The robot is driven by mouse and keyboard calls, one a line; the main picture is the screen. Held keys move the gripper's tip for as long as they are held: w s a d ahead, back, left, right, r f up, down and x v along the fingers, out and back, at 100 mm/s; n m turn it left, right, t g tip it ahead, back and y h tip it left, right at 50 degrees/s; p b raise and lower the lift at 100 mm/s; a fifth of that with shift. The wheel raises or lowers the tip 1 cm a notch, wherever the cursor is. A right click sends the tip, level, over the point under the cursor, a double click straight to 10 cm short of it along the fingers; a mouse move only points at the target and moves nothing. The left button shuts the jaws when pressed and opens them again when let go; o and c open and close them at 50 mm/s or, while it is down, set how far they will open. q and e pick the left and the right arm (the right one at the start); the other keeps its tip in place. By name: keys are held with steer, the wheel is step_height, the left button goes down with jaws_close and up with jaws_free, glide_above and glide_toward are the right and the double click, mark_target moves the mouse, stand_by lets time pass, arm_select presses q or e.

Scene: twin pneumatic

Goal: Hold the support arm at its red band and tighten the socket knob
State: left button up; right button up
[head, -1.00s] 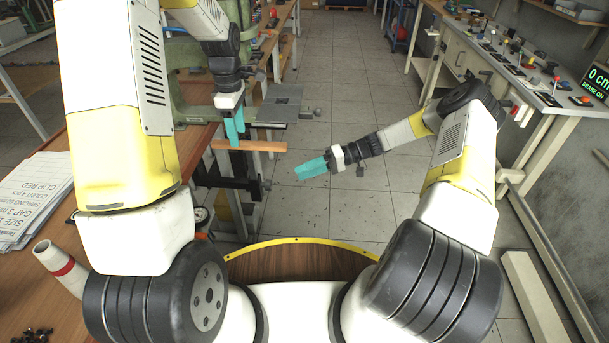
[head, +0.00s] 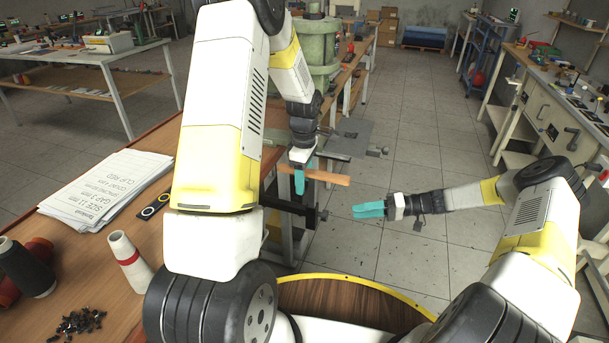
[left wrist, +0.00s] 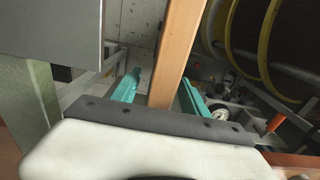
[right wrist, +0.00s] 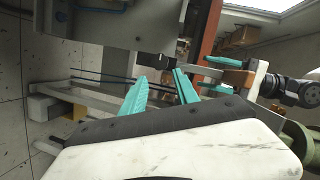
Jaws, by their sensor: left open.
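An orange-brown bar (head: 328,177), apparently the support arm, juts out beside the workbench. I cannot make out a red band on it. My left gripper (head: 299,182) is at the bar, fingers pointing down. In the left wrist view the bar (left wrist: 176,55) passes between its open teal fingers (left wrist: 158,92), with gaps showing on both sides. My right gripper (head: 356,211) is open and empty, below and right of the bar's free end. Its parted fingers also show in the right wrist view (right wrist: 160,80). A dark knob-like piece (head: 322,215) sits below the bar; I cannot tell whether it is the socket knob.
A grey plate (head: 345,138) lies behind the bar. A white cone with a red band (head: 124,250), papers (head: 110,185) and small black parts (head: 85,322) are on the left bench. A wooden round top with yellow rim (head: 345,298) is in front.

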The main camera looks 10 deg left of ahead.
arm_select(q)
jaws_close()
steer(key=c, duration=0.9)
jaws_free()
jaws_close()
steer(key=shift+r, duration=0.15)
steer(key=shift+r, duration=2.25)
